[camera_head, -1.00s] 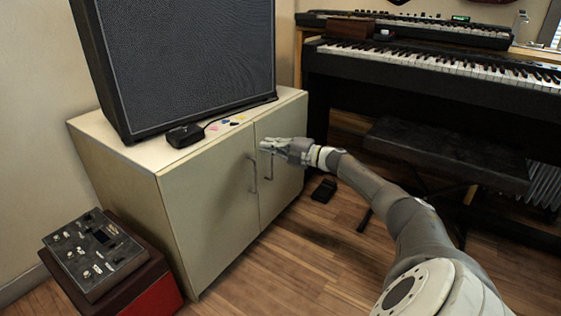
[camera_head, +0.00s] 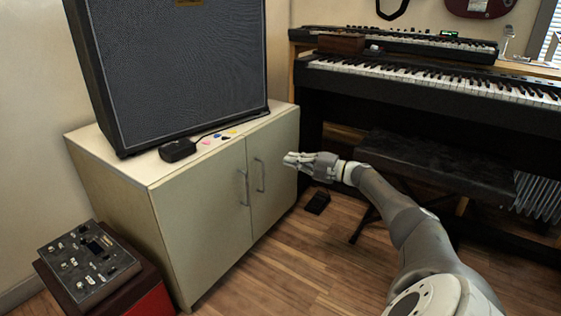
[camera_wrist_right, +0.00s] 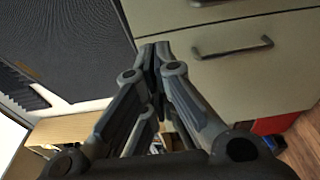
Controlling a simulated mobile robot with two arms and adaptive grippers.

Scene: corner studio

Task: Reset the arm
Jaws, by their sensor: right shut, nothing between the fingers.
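My right arm reaches in from the lower right of the head view. Its gripper (camera_head: 289,159) is in front of the right door of a cream cabinet (camera_head: 205,215). In the right wrist view the gripper (camera_wrist_right: 155,48) has its fingertips together with nothing between them. Both cabinet doors look shut, and their metal handles (camera_head: 260,175) are uncovered in the head view. One handle also shows in the right wrist view (camera_wrist_right: 233,50), apart from the fingers. My left gripper is in neither view.
A large speaker (camera_head: 180,70) and a small black box (camera_head: 177,151) stand on the cabinet. A mixer (camera_head: 88,262) sits on a red case at lower left. A piano (camera_head: 430,85) and a dark bench (camera_head: 435,165) stand at right. A black pedal (camera_head: 317,202) lies on the floor.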

